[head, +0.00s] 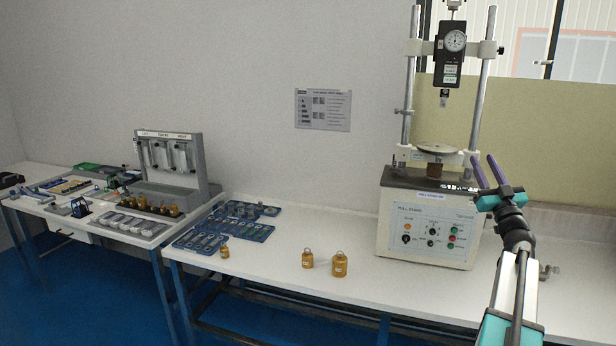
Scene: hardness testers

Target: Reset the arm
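My gripper (488,171) is at the right in the head view, at the end of my raised arm. Its two purple fingers stand apart and point up and to the left, with nothing between them. It appears in front of the right side of the pull stand (425,228), a cream machine with a control panel. Whether it touches the stand cannot be told, but a gap seems to show.
Three brass weights (340,264) stand near the front edge of the white bench (270,275). Blue trays (222,236) of parts lie to their left. A grey rack (170,165) stands on the left table. The force gauge (451,50) hangs between two upright posts. Bare bench lies around the weights.

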